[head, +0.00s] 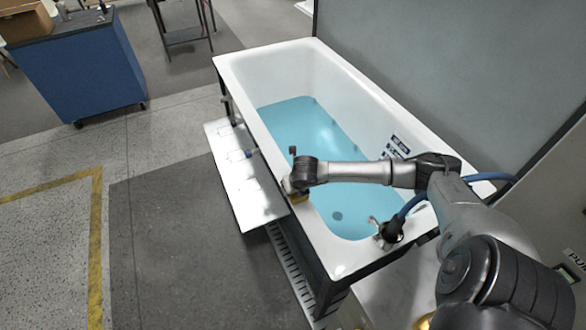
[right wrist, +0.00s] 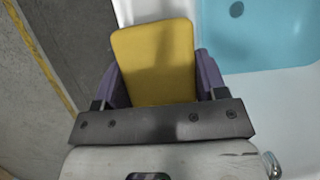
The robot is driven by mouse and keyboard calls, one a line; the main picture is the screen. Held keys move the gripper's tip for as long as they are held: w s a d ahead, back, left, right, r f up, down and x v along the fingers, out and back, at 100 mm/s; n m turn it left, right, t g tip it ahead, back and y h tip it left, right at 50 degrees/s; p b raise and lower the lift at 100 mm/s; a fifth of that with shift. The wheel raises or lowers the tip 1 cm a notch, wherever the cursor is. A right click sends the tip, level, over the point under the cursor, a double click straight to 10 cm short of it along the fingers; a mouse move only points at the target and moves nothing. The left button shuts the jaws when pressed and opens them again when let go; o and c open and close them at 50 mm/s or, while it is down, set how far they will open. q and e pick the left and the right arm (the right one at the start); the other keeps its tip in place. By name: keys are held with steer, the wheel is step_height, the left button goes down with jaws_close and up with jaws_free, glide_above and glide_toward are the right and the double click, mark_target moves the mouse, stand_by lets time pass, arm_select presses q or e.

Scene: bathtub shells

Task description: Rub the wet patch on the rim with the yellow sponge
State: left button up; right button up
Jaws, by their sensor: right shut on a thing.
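The bathtub is white, with blue water inside, and its near rim (head: 322,246) runs along the left side in the head view. My right gripper (head: 294,184) is at this rim, about two thirds of the way toward the tap end. It is shut on the yellow sponge (right wrist: 157,60), which fills the space between the purple fingers in the right wrist view. A yellow edge of the sponge (head: 300,199) shows below the gripper in the head view. I cannot tell whether the sponge touches the rim. I cannot make out the wet patch. My left gripper is not in view.
A white side shelf (head: 228,150) with small things on it stands along the tub's left side. A tap fitting (head: 386,232) is at the near end of the tub. A grey wall panel (head: 450,60) stands behind. Floor to the left is clear up to a blue cabinet (head: 78,70).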

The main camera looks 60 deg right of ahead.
steer(key=shift+w+r+p, duration=0.2)
steer(key=shift+r+p, duration=0.1)
steer(key=shift+r, duration=0.8)
steer(key=shift+p+v, duration=0.7)
steer(key=shift+v, duration=0.35)
step_height(320, 180, up, 2)
steer(key=shift+w+d+r+p, duration=0.1)
steer(key=shift+d+r+p, duration=0.15)
steer(key=shift+p, duration=0.4)
steer(key=shift+a+r+p, duration=0.1)
steer(key=shift+r+p, duration=0.3)
steer(key=shift+r, duration=0.3)
